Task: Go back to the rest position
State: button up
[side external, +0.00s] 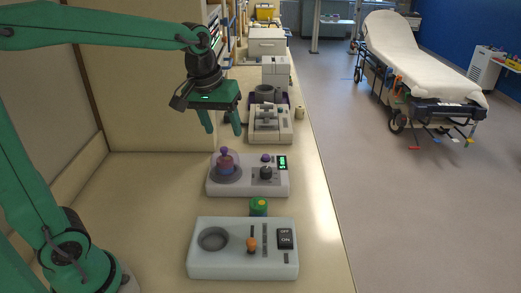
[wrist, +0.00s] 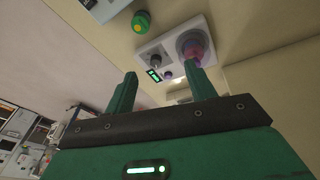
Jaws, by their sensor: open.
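My gripper (side external: 222,122) hangs above the far part of the bench, with its two green fingers apart and nothing between them. In the wrist view my gripper (wrist: 160,88) also shows spread and empty. Below and nearer in the side view is a white device (side external: 247,188) with a purple and reddish piece (side external: 225,162) on its round plate, a dark knob and a lit green display. The same device (wrist: 172,52) shows beyond the fingers in the wrist view. My fingers appear apart from everything.
A pale device (side external: 205,265) with an orange lever and an OFF/ON switch stands nearest. A green-topped jar (side external: 259,207) stands just behind it. More equipment (side external: 270,125) lines the bench farther back. A stretcher (side external: 405,55) stands on the open floor at right.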

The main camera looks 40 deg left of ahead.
jog(key=s+f+m+t, duration=0.1)
jog(key=s+m, duration=0.4)
jog(key=s, duration=1)
jog(key=shift+d+f+t, duration=0.2)
jog(key=shift+f+t, duration=0.15)
jog(key=shift+t, duration=0.55)
jog(key=shift+c, duration=0.2)
